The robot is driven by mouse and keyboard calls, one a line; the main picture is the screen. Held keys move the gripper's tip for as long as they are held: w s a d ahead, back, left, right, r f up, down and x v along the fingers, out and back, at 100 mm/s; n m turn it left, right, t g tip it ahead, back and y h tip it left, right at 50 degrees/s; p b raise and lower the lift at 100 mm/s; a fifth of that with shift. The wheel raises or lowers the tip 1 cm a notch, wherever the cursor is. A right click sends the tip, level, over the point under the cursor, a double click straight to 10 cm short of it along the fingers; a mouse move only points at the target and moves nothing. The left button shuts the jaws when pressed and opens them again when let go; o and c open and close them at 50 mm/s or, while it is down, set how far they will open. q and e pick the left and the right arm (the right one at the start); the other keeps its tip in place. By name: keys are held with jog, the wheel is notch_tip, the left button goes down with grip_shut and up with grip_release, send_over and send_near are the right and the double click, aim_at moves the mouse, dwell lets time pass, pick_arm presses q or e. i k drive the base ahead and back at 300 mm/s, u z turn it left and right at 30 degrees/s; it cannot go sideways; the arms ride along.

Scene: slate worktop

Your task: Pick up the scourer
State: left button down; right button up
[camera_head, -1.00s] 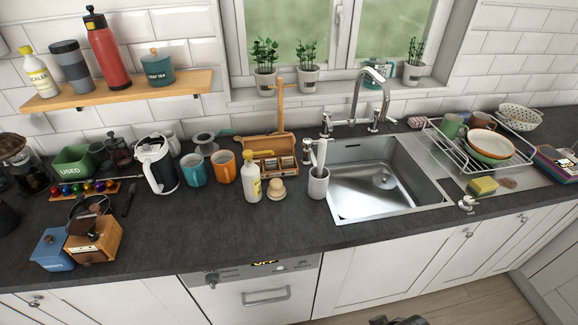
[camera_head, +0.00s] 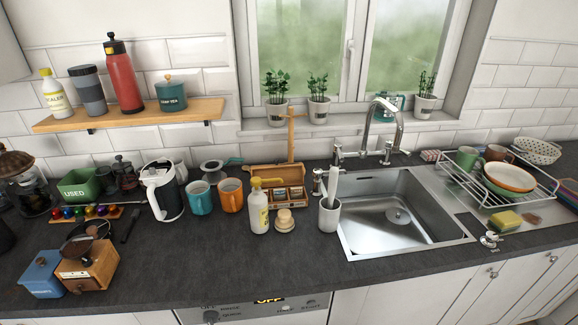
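The scourer (camera_head: 504,222), a yellow block with a green top, lies on the steel draining area right of the sink, in front of the dish rack (camera_head: 497,180). It is clear of the rack's front wires as far as I can tell. A small flat brown item (camera_head: 532,218) lies just right of it. Neither of my grippers shows in the head view.
The sink (camera_head: 385,215) with its tall tap is left of the scourer. A round metal fitting (camera_head: 490,239) sits at the front edge near it. The front-middle worktop is clear.

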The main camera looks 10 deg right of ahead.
aim_at(284, 223)
jog(key=u, duration=2.8)
jog(key=k, duration=2.25)
jog(key=z, duration=2.1)
jog(key=i, duration=0.5)
jog(key=z, duration=0.05)
